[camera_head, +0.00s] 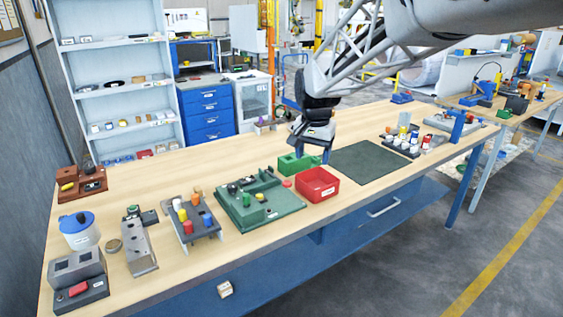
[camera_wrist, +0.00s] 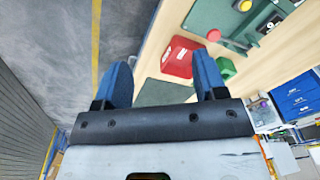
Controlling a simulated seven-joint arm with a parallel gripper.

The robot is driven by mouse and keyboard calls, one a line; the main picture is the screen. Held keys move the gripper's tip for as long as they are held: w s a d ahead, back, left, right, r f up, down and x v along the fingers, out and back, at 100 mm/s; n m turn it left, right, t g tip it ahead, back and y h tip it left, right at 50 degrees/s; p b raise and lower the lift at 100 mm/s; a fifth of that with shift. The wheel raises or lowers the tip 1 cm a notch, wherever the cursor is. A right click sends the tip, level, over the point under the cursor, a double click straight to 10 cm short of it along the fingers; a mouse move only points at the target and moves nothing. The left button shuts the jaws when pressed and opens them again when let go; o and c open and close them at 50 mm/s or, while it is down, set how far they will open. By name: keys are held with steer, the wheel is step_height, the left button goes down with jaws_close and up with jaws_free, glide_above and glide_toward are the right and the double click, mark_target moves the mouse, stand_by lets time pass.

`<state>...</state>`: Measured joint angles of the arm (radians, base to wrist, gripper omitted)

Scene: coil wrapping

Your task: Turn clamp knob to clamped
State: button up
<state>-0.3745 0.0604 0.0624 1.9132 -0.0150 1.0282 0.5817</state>
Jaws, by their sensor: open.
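A green fixture board (camera_head: 283,209) lies near the front middle of the table, with black parts and small knobs on it. A black knob (camera_head: 232,188) stands on its left part; I cannot tell for sure that it is the clamp knob, or its setting. The fixture's edge, with a red round knob (camera_wrist: 214,35) and a yellow one (camera_wrist: 243,5), shows at the top of the wrist view. My gripper (camera_head: 313,156) is open and empty, above the table, behind and right of the fixture. Its two blue fingers (camera_wrist: 161,60) are apart in the wrist view.
A red bin (camera_head: 318,185) and a green bin (camera_head: 291,164) stand right of the fixture. A dark mat (camera_head: 370,163) lies clear beyond them. A rack of coloured pegs (camera_head: 197,229) stands left of the fixture. Bottles (camera_head: 404,141) stand at the right.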

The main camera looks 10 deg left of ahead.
steer(key=w+a+f, duration=0.3)
steer(key=w+a, duration=0.1)
steer(key=a, duration=0.4)
steer(key=w+a+f, duration=0.3)
steer(key=w+a, duration=0.1)
steer(key=a, duration=0.3)
steer(key=m+g, duration=0.1)
glide_above(232, 185)
steer(key=shift+h, duration=0.3)
steer(key=f, duration=0.7)
steer(key=shift+w+a+f, duration=0.1)
steer(key=shift+w+f, duration=0.1)
steer(key=shift+f, duration=0.1)
steer(key=shift+f, duration=0.1)
steer(key=shift+f, duration=3.8)
steer(key=c, duration=0.9)
